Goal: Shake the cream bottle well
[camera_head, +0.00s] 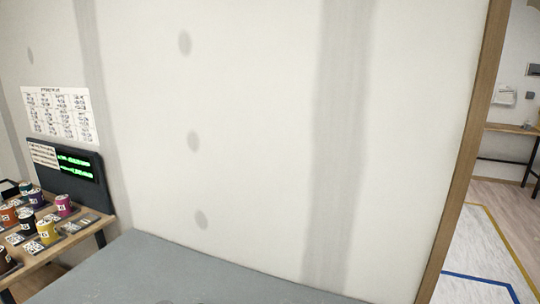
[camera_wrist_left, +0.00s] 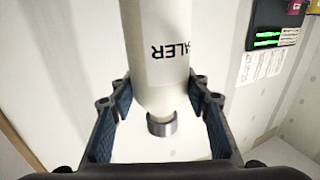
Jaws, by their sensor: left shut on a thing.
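The cream bottle (camera_wrist_left: 158,28) shows in the left wrist view, pale off-white, with dark letters reading "ALER" that appear upside down there. It tapers to a narrow end with a grey ring (camera_wrist_left: 161,125) toward the camera. Its far end runs out of the top of the picture. My left gripper (camera_wrist_left: 157,88) is shut on the bottle, its blue-padded fingers on either side of the tapering part. Neither the bottle nor a gripper shows in the head view. My right gripper is in neither view.
A pale wall (camera_head: 260,110) with grey filled seams and spots stands ahead, above a grey surface (camera_head: 190,275). At left, a wooden table (camera_head: 85,232) holds several coloured cans and a dark display (camera_head: 78,166). A wooden wall edge (camera_head: 465,150) and open floor are at right.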

